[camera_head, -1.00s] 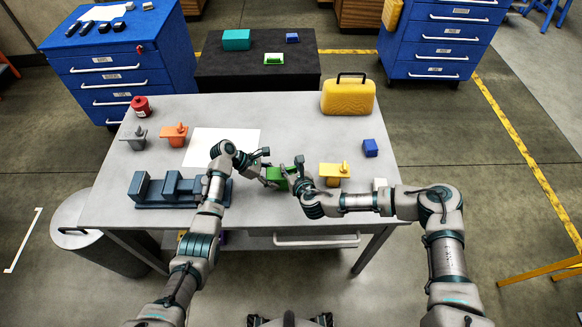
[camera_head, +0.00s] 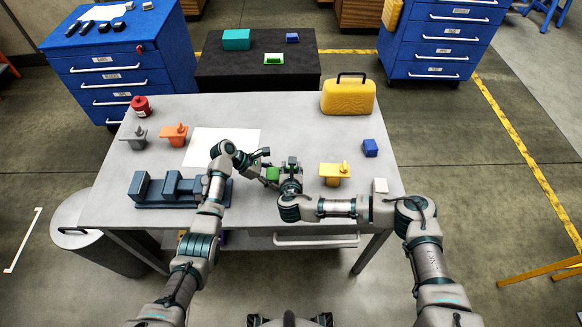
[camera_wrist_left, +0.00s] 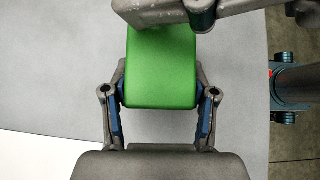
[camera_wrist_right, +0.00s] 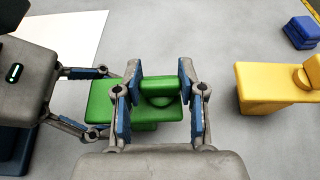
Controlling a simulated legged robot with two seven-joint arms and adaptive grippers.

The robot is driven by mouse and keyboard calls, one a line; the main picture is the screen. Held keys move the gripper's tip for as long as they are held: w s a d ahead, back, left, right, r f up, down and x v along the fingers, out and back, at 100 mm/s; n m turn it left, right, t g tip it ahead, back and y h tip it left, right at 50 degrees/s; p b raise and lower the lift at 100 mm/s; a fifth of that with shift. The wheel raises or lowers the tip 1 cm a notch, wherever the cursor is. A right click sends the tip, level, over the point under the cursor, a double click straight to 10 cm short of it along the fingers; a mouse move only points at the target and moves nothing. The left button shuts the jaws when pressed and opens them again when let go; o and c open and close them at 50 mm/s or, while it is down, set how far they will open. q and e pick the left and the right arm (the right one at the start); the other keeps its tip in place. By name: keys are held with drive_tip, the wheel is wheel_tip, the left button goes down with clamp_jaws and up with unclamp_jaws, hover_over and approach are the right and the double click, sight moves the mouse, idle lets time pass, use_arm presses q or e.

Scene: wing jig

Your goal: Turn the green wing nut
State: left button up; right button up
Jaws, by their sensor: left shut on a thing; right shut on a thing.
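The green wing nut (camera_wrist_right: 158,84) stands on a green block (camera_wrist_right: 102,103), above the grey table. My left gripper (camera_wrist_left: 162,108) is shut on the green block, one finger on each side, and reaches it from the left in the head view. My right gripper (camera_wrist_right: 158,100) is shut on the green wing nut, with its fingers on either side of it. In the head view the green block (camera_head: 272,174) shows between my left gripper (camera_head: 264,170) and my right gripper (camera_head: 289,172), which partly hides it. The wing nut is hidden in the left wrist view.
A yellow wing-nut piece (camera_head: 335,173) stands just right of my right gripper, with a blue block (camera_head: 370,148) beyond. Orange (camera_head: 174,134) and grey (camera_head: 134,138) pieces stand at left. A dark blue-grey fixture (camera_head: 165,190) lies near the front left. A white sheet (camera_head: 205,150) lies flat.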

use_arm(q)
drive_tip(key=shift+d, duration=0.15)
use_arm(e)
drive_tip(key=shift+r, duration=0.1)
drive_tip(key=o, duration=1.2)
drive_tip(key=v, duration=1.1)
drive_tip(key=shift+s, duration=0.4)
use_arm(q)
drive_tip(key=shift+f, duration=0.15)
use_arm(e)
drive_tip(key=shift+r, duration=0.35)
use_arm(q)
drive_tip(key=o, duration=1.6)
drive_tip(key=shift+o, duration=0.2)
drive_tip(key=shift+f, duration=0.1)
